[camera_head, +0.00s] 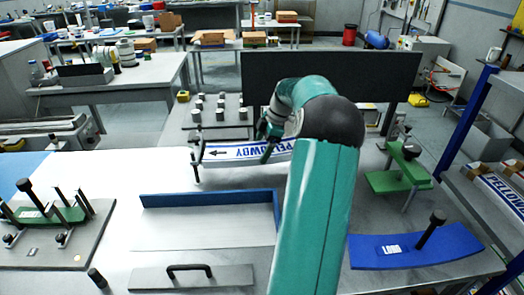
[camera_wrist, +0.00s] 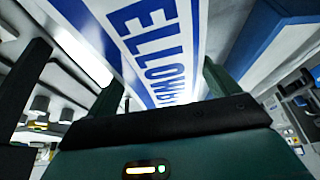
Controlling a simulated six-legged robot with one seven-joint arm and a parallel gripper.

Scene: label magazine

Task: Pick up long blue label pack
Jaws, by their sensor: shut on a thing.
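The long blue label pack (camera_head: 228,152) is a white strip with blue edge bands, blue lettering and an arrow. In the head view it spans the middle of the bench in front of the dark panel, partly hidden by my arm. In the wrist view the pack (camera_wrist: 150,40) runs up between the fingers, its lettering facing the camera. My gripper (camera_head: 268,148) is at the right part of the pack's visible length and is shut on it. In the wrist view my gripper (camera_wrist: 163,85) has a finger on each side of the pack. I cannot tell whether the pack touches its support.
A dark upright panel (camera_head: 385,72) stands behind. Several grey cylinders (camera_head: 221,107) stand left of it. A blue-edged tray (camera_head: 205,197) and a grey handled plate (camera_head: 222,277) lie in front. A green fixture (camera_head: 400,178) and a curved blue piece (camera_head: 365,252) are at right.

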